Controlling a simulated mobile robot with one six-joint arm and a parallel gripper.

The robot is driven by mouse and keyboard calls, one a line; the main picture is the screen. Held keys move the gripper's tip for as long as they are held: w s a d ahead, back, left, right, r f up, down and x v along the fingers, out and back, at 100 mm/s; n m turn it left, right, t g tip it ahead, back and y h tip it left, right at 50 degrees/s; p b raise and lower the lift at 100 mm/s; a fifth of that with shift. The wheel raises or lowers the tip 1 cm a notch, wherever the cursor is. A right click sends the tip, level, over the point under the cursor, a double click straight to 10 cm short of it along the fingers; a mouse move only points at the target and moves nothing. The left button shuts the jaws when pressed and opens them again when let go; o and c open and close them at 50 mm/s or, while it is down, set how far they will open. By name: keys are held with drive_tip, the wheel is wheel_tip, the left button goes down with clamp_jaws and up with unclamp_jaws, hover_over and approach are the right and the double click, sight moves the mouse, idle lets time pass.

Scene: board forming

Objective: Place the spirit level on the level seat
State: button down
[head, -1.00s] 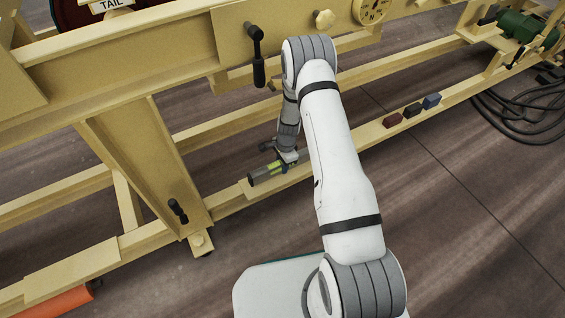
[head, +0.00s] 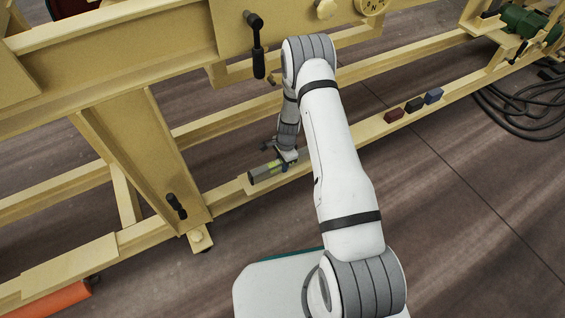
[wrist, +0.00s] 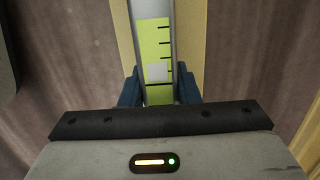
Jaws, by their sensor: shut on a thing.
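The spirit level (head: 262,176) is a grey bar with a yellow-green vial, lying along the lower cream beam at the centre of the head view. My gripper (head: 285,157) is shut on it near its right part. In the wrist view the level (wrist: 155,40) runs between the two blue fingers of my gripper (wrist: 158,90), with tick marks and a pale bubble visible. A raised cream plate (head: 245,187) shows under or just beside the level's left end. I cannot tell whether the level touches it, or whether this plate is the level seat.
Another cream plate (head: 70,264) lies on the beam at left. Red (head: 394,115), black (head: 413,105) and blue (head: 433,96) blocks sit along the beam at right. A black-handled crank (head: 258,50) hangs above. Black cable (head: 515,110) coils on the floor at right.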

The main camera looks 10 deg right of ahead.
drive_tip(key=c, duration=0.7)
unclamp_jaws()
drive_tip(key=r+p, duration=0.1)
drive_tip(key=r, duration=0.1)
drive_tip(key=r+p, duration=0.1)
drive_tip(key=r, duration=0.2)
drive_tip(key=d+r+p, duration=0.1)
drive_tip(key=r, duration=0.1)
drive_tip(key=shift+w+r, duration=0.15)
drive_tip(key=shift+r, duration=0.2)
drive_tip(key=shift+f, duration=0.1)
